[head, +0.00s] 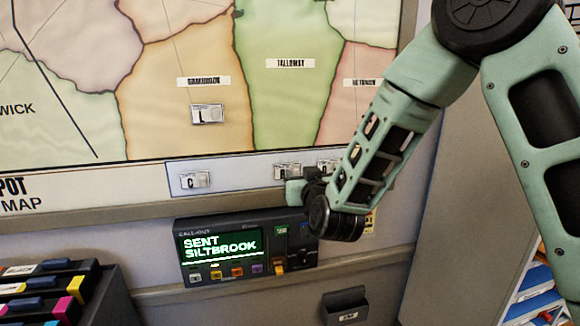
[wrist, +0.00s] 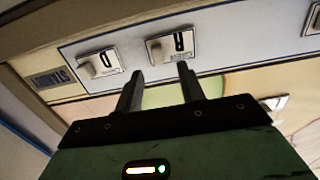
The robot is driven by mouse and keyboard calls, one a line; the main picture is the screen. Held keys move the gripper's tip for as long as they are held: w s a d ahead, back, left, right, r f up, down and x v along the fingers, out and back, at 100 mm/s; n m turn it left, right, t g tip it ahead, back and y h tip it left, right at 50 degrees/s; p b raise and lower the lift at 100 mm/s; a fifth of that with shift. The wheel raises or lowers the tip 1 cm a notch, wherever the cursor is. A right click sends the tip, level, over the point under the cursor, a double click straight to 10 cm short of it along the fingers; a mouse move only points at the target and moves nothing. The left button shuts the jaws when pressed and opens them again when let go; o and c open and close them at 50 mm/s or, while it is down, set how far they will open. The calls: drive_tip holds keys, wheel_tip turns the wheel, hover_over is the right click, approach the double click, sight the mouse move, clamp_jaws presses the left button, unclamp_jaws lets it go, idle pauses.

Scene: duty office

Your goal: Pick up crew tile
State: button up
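White crew tiles sit on the pale strip below the map. In the head view, the C tile (head: 195,180) is at left, and two more tiles (head: 288,171) and (head: 326,166) are partly hidden by my arm. In the wrist view these two read R (wrist: 172,46) and D (wrist: 97,62), upside down. Another tile, L (head: 208,114), is on the orange map region. My gripper (wrist: 159,72) is open and empty, its fingertips just short of the R tile; contact cannot be told. It also shows in the head view (head: 294,190).
A call-out console (head: 225,247) reading "SENT SILTBROOK" stands below the strip, close under my gripper. A dark rack with coloured labels (head: 50,290) is at lower left. A small dark holder (head: 345,304) is below right. The strip is clear between C and R.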

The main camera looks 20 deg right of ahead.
sight(297, 170)
drive_tip(key=shift+w+d+f+p, duration=0.1)
drive_tip(key=shift+w+p, duration=0.8)
drive_tip(key=shift+w, duration=0.8)
clamp_jaws()
drive_tip(key=shift+s+b, duration=0.1)
drive_tip(key=shift+b, duration=0.4)
drive_tip(key=shift+s+r+b, duration=0.1)
drive_tip(key=shift+r+b, duration=0.15)
drive_tip(key=shift+b, duration=0.1)
wheel_tip(297, 170, up, 6)
drive_tip(key=b, duration=0.3)
drive_tip(key=shift+r, duration=0.25)
drive_tip(key=s+a+b, duration=0.1)
drive_tip(key=s+b, duration=0.6)
drive_tip(key=s, duration=1.2)
drive_tip(key=shift+s+b, duration=0.35)
